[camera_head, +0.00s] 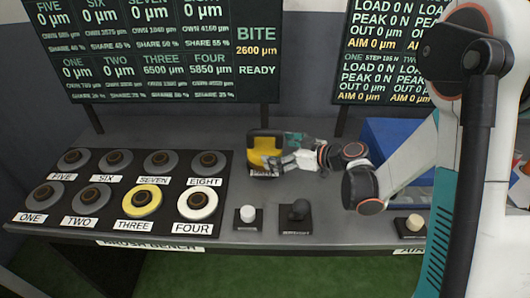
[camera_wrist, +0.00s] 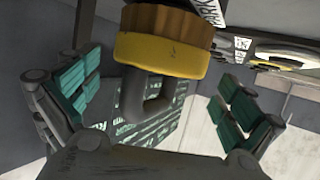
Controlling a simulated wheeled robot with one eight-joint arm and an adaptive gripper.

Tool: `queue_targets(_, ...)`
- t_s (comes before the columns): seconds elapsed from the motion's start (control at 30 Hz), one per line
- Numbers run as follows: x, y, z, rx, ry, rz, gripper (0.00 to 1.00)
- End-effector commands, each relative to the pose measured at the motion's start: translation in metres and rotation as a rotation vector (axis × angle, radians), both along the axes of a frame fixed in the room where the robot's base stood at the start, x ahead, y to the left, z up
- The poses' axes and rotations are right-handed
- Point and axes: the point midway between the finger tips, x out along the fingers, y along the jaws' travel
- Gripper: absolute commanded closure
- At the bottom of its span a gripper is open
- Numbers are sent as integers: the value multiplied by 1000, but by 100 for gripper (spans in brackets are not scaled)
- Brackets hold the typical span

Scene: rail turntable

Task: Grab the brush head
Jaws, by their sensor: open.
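The brush head (camera_head: 262,146) is a yellow block with a dark handle, standing on a label on the bench. In the wrist view the brush head (camera_wrist: 160,54) shows a yellow band, a brown ribbed part and a grey loop handle (camera_wrist: 150,105). My gripper (camera_head: 284,151) is at its right side in the head view. In the wrist view my gripper (camera_wrist: 155,90) is open, its teal-padded fingers spread on either side of the loop, with visible gaps. It appears to hold nothing. Part of the label beside the brush head is cut off.
Numbered round stations (camera_head: 140,201) fill a black panel on the left; THREE is yellow and FOUR white. A white knob (camera_head: 248,214) and a black knob (camera_head: 299,210) stand near the front edge. A blue box (camera_head: 400,140) is behind my arm. Dark screens (camera_head: 170,50) rise behind.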

Motion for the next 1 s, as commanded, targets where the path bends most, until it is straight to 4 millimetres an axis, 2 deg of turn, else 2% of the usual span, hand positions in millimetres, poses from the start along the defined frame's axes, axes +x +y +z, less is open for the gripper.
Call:
queue_targets(0.17,5,7,-4,0,0,1,0)
queue_targets(0.5,28,40,-19,0,1,2,0)
queue_targets(0.73,30,41,-18,0,0,-1,0)
queue_targets(0.77,30,41,-18,0,0,-1,5)
queue_targets(1.0,30,41,-18,1,1,0,59)
